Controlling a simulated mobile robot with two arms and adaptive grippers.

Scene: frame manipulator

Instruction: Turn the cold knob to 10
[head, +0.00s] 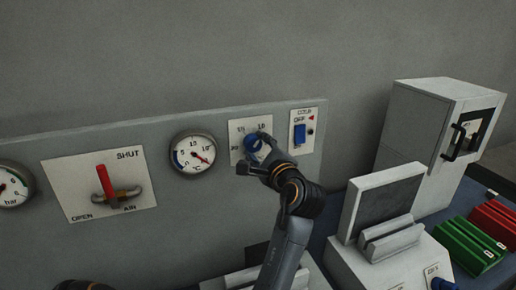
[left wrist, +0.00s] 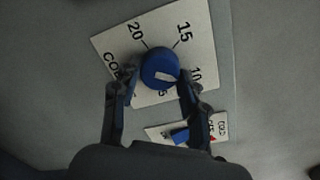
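The blue cold knob (head: 252,142) sits on a white plate (head: 236,128) on the grey panel. In the left wrist view the knob (left wrist: 160,66) has a white mark on its lower part. Numbers 20, 15, 10 and 5 ring it; 5 is partly hidden. The mark sits on the side towards 5 and 10; its exact setting is unclear. My left gripper (head: 262,152) is at the knob. In the left wrist view its fingertips (left wrist: 160,74) lie on either side of the knob and appear to touch it.
A round °C gauge (head: 194,154) is left of the knob plate, its red needle pointing lower right. A blue switch (head: 299,134) is close on the right. A red-handled valve (head: 105,186) is farther left. A white box (head: 400,125) and green and red blocks stand at right.

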